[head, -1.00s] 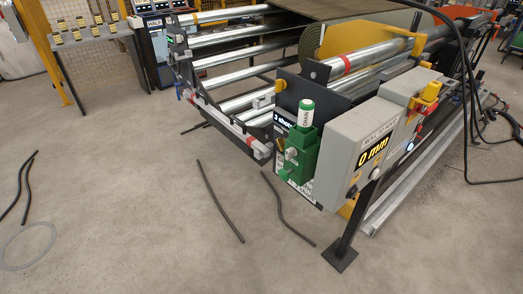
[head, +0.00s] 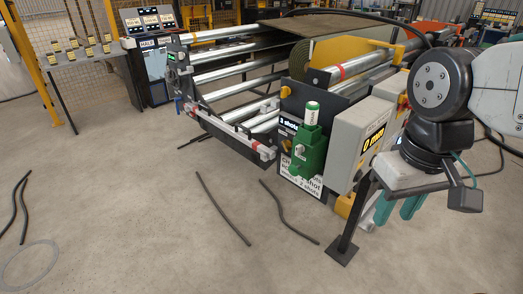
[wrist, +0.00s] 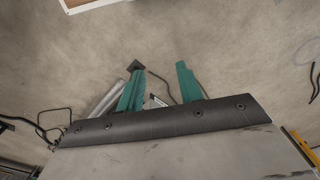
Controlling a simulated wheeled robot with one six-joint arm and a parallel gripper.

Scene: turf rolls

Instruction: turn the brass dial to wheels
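My gripper (head: 390,212) hangs at the right of the head view, in front of the turf-rolling machine's control end. Its two teal fingers are apart and empty; they also show spread over bare floor in the wrist view (wrist: 160,84). I cannot pick out a brass dial or a "wheels" mark for certain. No dial shows between the fingers in the wrist view.
A green unit (head: 309,150) with a white-and-green cylinder sits left of the box, above a white notice (head: 303,183). A dark post (head: 350,225) stands on a floor plate below the box. Dark hoses (head: 222,208) lie on otherwise open floor in front.

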